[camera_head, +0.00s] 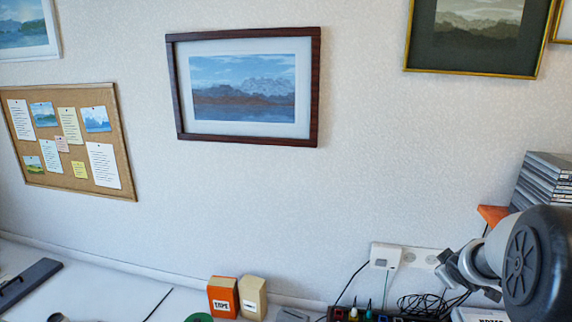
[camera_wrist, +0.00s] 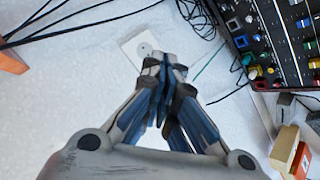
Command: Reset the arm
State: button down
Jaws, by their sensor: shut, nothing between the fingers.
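My gripper (camera_wrist: 165,68) points away from the camera in the wrist view, with its blue-grey fingers together and nothing between them. Beyond its tips are a pale wall and a white socket plate (camera_wrist: 143,47). In the head view my arm comes in at the lower right, with a large dark round joint and a grey link. My gripper (camera_head: 447,268) shows there only in part, in front of the wall near the socket strip (camera_head: 420,258).
A panel with coloured knobs (camera_wrist: 280,40) and loose black cables (camera_wrist: 75,25) lie near the gripper. An orange box (camera_head: 222,297) and a beige box (camera_head: 252,297) stand by the wall. A stack of cases (camera_head: 545,178) rises at the right. Framed pictures and a corkboard (camera_head: 75,185) hang above.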

jog(key=s+a+r+m+g, duration=0.1)
jog(key=s+a+r+m, duration=0.2)
jog(key=s+a+r, duration=0.85)
jog(key=s+a+f+g+y, duration=0.1)
jog(key=s+a+f+y, duration=0.1)
jog(key=s+a, duration=0.7)
jog(key=s+a+f+m+g+y, duration=0.1)
jog(key=s+a+f+y, duration=0.1)
jog(key=s+a, duration=0.6)
jog(key=s, duration=0.6)
jog(key=shift+s+a+m+g+b, duration=0.3)
jog(key=shift+s+a+g, duration=0.1)
